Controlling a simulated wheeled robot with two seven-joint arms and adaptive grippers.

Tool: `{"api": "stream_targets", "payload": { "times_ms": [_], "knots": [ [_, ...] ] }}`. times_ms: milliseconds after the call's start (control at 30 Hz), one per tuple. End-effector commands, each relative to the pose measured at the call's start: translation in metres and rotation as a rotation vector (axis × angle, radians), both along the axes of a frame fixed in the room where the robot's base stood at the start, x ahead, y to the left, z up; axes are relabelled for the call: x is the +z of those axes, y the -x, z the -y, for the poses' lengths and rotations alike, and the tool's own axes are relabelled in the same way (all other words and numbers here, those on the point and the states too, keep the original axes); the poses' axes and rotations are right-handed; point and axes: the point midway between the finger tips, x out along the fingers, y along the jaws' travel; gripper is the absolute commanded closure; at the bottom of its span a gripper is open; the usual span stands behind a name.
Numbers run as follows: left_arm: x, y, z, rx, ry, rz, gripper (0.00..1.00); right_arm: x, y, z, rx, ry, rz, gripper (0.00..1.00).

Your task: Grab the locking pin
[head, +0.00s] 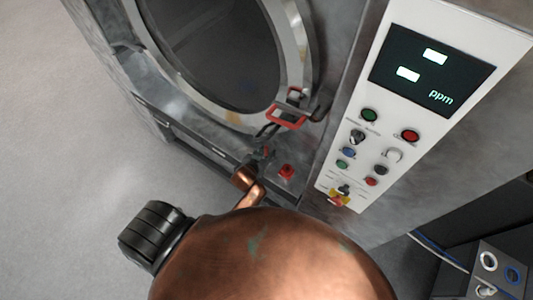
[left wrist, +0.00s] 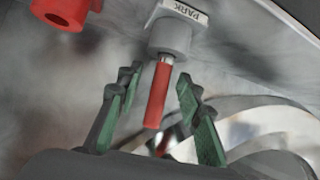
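The locking pin, with a red handle (left wrist: 157,98) and a short metal shank, shows in the left wrist view. Its shank runs into a grey holder (left wrist: 170,36) with a PARK label. My left gripper (left wrist: 158,80) is open, with one green-padded finger on each side of the red handle. Gaps show between the handle and both pads. In the head view my left gripper (head: 263,154) is small, by the ledge below the round door, and the pin cannot be clearly made out there. My right gripper is not in view.
A red hollow fitting (left wrist: 65,12) is at the upper left of the wrist view. In the head view, a red block (head: 286,171) is on the ledge, a red-framed latch (head: 287,118) is on the round door's rim, and a control panel (head: 390,185) stands at right.

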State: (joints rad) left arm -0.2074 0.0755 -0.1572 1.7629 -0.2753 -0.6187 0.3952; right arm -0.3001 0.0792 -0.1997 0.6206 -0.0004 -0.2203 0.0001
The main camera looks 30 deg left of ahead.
Motion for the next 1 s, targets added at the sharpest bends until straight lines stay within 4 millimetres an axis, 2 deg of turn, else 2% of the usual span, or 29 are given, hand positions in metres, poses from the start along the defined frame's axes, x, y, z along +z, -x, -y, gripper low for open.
{"api": "stream_targets", "payload": {
  "times_ms": [67, 467, 1000],
  "knots": [
    [0.0000, 0.0001, 0.0000, 0.000, 0.000, 0.000, 0.72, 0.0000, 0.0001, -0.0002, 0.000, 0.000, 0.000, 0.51],
    [0.0002, 0.0002, 0.0001, 0.000, 0.000, 0.000, 1.00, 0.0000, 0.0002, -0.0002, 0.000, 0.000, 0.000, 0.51],
    [0.0037, -0.0002, 0.0001, 0.000, 0.000, 0.001, 1.00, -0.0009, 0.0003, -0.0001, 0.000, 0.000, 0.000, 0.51]
  ]
}}
